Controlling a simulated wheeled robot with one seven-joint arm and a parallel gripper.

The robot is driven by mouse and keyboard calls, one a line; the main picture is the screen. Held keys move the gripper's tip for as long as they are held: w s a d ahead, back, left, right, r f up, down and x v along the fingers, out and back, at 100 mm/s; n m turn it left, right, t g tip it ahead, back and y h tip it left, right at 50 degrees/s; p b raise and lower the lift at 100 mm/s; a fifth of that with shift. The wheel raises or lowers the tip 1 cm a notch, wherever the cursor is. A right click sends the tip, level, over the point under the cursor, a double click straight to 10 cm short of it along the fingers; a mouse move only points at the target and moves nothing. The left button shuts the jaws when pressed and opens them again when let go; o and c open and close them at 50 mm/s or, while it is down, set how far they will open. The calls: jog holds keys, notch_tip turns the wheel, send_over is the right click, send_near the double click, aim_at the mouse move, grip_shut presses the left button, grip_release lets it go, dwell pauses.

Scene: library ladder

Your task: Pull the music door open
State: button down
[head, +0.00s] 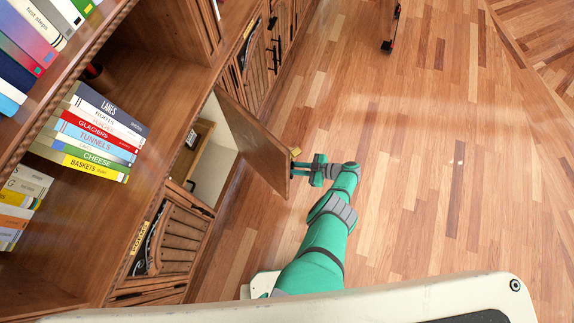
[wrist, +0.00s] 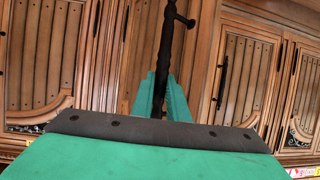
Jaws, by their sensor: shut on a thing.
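The wooden cabinet door (head: 252,143) stands swung well out from the bookcase front in the head view. I take it as the music door, but no lettering on it can be read. A small brass-coloured piece (head: 295,152) shows at its outer edge. My gripper (head: 302,168) is at the door's free edge. In the wrist view my gripper (wrist: 160,95) is shut on a dark bar handle (wrist: 166,45), with a green finger on each side. The handle's lower end is hidden by my gripper.
The open compartment (head: 208,155) has a pale inside and a wooden item in it. Other slatted cabinet doors (head: 177,235) flank it, some with dark handles. Books (head: 95,133) fill the shelves above. The wood floor (head: 440,170) to the right is largely clear.

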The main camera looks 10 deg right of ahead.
jog(key=shift+w+d+r, duration=0.15)
jog(key=shift+w, duration=0.15)
jog(key=c, duration=1.7)
grip_release()
jog(key=shift+s, duration=0.1)
jog(key=shift+d, duration=0.1)
jog(key=v, duration=1)
jog(key=shift+s+d, duration=0.2)
jog(key=shift+d, duration=0.15)
